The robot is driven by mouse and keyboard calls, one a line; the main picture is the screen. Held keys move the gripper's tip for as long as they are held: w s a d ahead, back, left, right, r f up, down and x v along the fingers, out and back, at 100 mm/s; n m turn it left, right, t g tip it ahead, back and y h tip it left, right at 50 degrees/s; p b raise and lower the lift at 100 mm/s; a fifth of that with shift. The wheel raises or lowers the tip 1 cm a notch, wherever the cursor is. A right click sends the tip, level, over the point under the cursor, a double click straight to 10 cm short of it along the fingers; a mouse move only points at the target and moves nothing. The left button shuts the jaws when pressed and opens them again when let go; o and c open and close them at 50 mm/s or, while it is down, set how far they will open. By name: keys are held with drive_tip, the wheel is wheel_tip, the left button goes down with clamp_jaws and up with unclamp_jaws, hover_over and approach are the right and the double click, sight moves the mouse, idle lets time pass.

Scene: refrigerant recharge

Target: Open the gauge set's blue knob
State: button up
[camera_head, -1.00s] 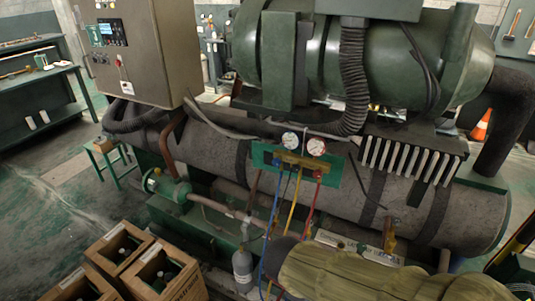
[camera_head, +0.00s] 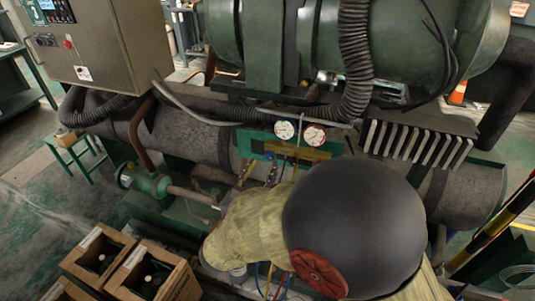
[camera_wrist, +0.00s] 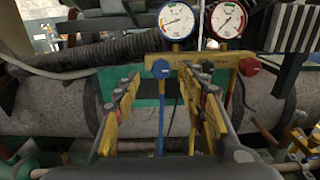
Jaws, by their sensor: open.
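The gauge set has a blue-rimmed gauge (camera_wrist: 177,20) and a red-rimmed gauge (camera_wrist: 228,18) above a yellow manifold (camera_wrist: 210,58). The blue knob (camera_wrist: 161,68) is at the manifold's left end, and the red knob (camera_wrist: 249,66) is at its right. In the wrist view my gripper (camera_wrist: 160,84) is open and empty, with its yellow and grey fingers on either side of the blue knob's line. The knob appears just beyond the fingertips; I cannot tell the exact gap.
A green panel (camera_head: 318,152) backs the gauges. A blue hose (camera_wrist: 161,115) hangs below the blue knob. A black corrugated hose (camera_head: 355,60) and a finned block (camera_head: 420,142) are close by. Wooden crates (camera_head: 125,262) stand at lower left.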

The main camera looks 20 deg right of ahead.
sight(269, 157)
drive_tip(key=b+x, duration=0.2)
drive_tip(key=x, duration=0.4)
drive_tip(key=shift+w+d, duration=0.25)
drive_tip(key=shift+d, duration=0.05)
drive_tip(key=shift+c, duration=0.6)
clamp_jaws()
